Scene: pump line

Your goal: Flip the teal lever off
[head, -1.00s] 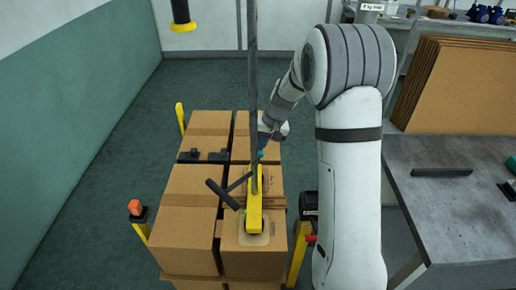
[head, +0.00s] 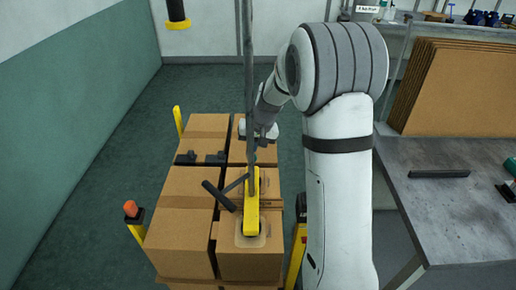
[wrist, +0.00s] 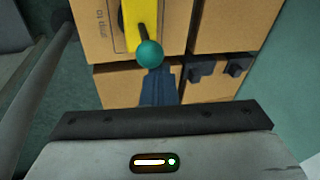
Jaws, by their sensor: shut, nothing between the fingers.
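The teal lever's round knob (wrist: 149,54) shows in the wrist view, on a short dark stem against a yellow bar (wrist: 146,22). The same yellow bar (head: 252,208) stands over the cartons in the head view, where I cannot make out the knob. My gripper's dark fingers (wrist: 160,74) are shut and empty, with their tips just below the knob in the wrist view. I cannot tell whether they touch it. In the head view my gripper is behind the grey pole, and its fingertips are not clear.
Stacked cartons (head: 182,225) lie under the yellow bar. A grey vertical pole (head: 248,90) rises from the bar, and a dark handle (head: 218,196) sticks out left. Yellow posts (head: 178,122) flank the stack. A grey workbench (head: 440,215) stands right. Floor at left is clear.

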